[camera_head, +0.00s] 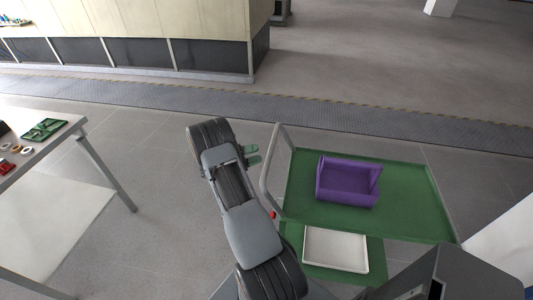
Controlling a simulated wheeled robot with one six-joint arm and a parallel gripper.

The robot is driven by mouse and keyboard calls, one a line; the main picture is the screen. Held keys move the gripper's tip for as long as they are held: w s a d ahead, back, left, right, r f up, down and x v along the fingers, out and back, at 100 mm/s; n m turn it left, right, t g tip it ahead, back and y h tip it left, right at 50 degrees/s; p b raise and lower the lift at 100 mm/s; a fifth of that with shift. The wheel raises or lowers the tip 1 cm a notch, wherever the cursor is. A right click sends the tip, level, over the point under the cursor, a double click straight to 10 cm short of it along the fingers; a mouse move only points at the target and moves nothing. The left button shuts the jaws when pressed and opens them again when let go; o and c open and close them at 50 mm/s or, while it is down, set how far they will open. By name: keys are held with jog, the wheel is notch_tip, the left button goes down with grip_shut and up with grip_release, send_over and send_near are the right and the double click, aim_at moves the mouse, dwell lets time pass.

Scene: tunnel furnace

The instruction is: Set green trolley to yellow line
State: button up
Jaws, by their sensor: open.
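The green trolley (405,205) stands on the floor at the right, with a green top shelf, a lower shelf and a pale grey push handle (268,172) on its left side. A yellow dashed line (345,105) runs along the far edge of a dark grating strip, beyond the trolley.
A purple bin (347,196) sits on the trolley's top shelf and a white tray (336,249) on the lower one. A table (62,138) with small parts stands at the left. A panelled wall (190,50) is behind the grating. Floor between trolley and grating is clear.

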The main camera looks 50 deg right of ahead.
jog(key=b+v, duration=0.1)
jog(key=v, duration=0.6)
jog(key=shift+a, duration=0.15)
dwell(0.3)
